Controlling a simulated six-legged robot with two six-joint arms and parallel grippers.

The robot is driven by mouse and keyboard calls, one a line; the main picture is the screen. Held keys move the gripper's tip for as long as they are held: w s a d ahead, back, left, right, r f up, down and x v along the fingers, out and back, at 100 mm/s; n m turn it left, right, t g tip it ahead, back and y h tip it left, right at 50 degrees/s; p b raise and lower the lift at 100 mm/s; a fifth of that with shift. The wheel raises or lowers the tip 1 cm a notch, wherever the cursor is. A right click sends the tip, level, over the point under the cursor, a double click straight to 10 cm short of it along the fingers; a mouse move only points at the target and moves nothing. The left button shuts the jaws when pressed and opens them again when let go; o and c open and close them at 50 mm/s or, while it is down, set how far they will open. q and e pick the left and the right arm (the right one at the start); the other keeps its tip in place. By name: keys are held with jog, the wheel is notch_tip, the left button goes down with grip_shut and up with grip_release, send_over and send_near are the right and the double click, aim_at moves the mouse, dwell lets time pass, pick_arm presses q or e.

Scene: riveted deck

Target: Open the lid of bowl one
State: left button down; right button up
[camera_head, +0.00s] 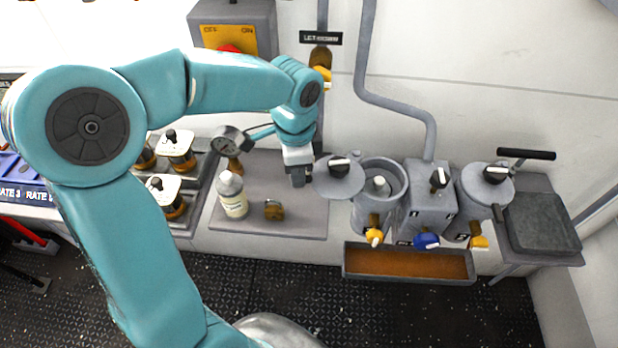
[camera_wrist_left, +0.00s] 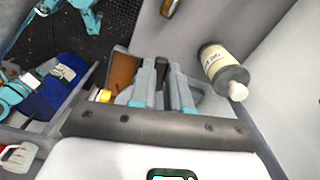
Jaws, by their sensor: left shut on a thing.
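The leftmost grey bowl (camera_head: 398,181), which I take as bowl one, stands uncovered, with a pale knob-like part inside. Its round grey lid (camera_head: 336,184) with a black knob is swung out to the left of the bowl. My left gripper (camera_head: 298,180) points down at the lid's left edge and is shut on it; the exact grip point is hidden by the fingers. In the left wrist view the gripper fingers (camera_wrist_left: 163,90) are close together, and what lies between them is unclear. My right gripper is not in view.
A white-labelled bottle (camera_head: 233,198) and a small brass piece (camera_head: 274,210) stand on the grey plate left of the lid. The bottle also shows in the left wrist view (camera_wrist_left: 218,66). More lidded vessels (camera_head: 480,195) stand at right, above a brown-filled trough (camera_head: 410,279).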

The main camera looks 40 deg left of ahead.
pick_arm(q)
jog(key=shift+w+a+m+p, duration=0.25)
jog(key=shift+w+a+m, duration=0.25)
jog(key=shift+a+m, duration=0.25)
jog(key=shift+w+a+m+p, duration=0.25)
jog(key=shift+w+a+m, duration=0.2)
jog(key=shift+a+m, duration=0.3)
jog(key=c, duration=1.1)
grip_release()
